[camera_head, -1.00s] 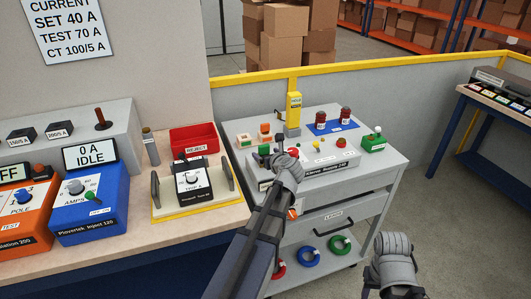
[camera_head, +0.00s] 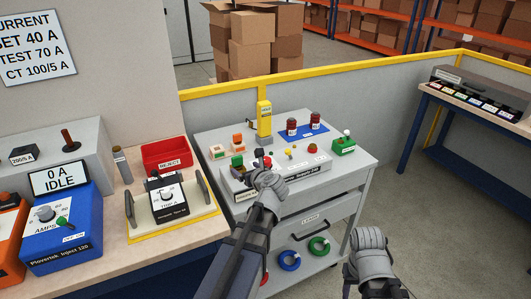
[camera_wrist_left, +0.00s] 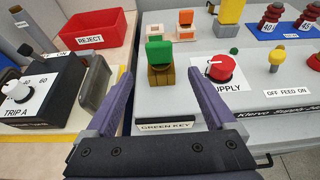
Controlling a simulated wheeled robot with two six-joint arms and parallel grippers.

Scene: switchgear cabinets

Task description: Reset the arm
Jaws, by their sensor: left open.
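My left gripper (camera_head: 258,160) is open and empty, above the near left part of the grey cart's top. In the left wrist view its two purple fingers (camera_wrist_left: 148,85) stand wide apart. A green key (camera_wrist_left: 159,52) on a brass-coloured base shows beyond and between them, over a "GREEN KEY" label. A red supply knob (camera_wrist_left: 220,69) is beside the right finger. My right arm shows only as a grey wrist link at the bottom of the head view, and its jaws do not show.
The grey cart (camera_head: 362,162) carries a yellow post (camera_head: 264,118), red insulators on a blue mat and a green block (camera_head: 344,146). On the bench left are a red reject bin (camera_head: 167,153), a black trip unit (camera_head: 168,200) and a blue injector (camera_head: 62,228). Floor right of the cart is clear.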

